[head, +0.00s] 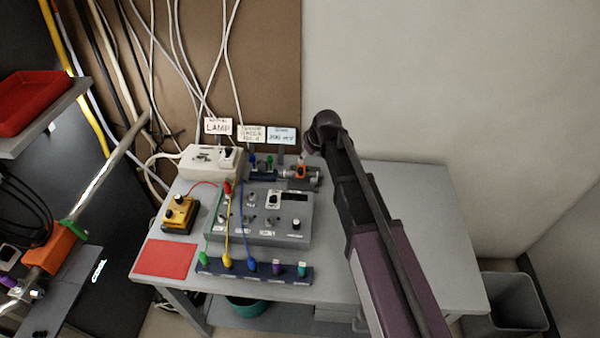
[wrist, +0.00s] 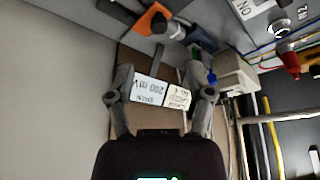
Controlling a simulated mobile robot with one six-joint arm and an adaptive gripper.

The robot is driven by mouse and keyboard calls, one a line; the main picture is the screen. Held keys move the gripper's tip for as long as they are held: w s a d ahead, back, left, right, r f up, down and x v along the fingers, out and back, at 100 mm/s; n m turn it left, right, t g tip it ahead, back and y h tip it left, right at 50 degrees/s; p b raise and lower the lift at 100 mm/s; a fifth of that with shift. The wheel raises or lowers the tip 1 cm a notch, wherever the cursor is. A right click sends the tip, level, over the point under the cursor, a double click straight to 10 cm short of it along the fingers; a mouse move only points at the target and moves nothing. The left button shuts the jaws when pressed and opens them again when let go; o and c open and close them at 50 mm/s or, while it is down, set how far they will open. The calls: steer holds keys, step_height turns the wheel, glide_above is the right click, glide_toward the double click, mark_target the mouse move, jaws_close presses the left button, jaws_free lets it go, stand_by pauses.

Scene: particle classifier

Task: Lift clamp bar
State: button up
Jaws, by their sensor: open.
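A small orange part (head: 300,171) sits on a grey-and-silver device (head: 312,178) at the back of the grey table. It seems to be the clamp bar, but I cannot tell for certain. It also shows in the wrist view at the top, as an orange piece (wrist: 153,20). My gripper (head: 309,157) is just above and behind this device in the head view, partly hidden by my own arm. In the wrist view my gripper (wrist: 160,75) is open, with its two fingers spread and nothing held. The orange part lies beyond the fingertips, apart from them.
Label signs, a LAMP sign (head: 218,126) and a mV sign (head: 282,136), stand on posts close to my gripper. A grey control box (head: 262,235), a white box (head: 195,163) and a yellow device (head: 179,214) occupy the table. Its right side (head: 425,220) is clear.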

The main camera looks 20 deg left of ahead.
mark_target(299, 170)
steer(key=shift+b+x, duration=4)
steer(key=shift+x, duration=0.65)
steer(key=shift+w, duration=0.1)
jaws_close()
steer(key=shift+a, duration=0.15)
steer(key=shift+r, duration=0.1)
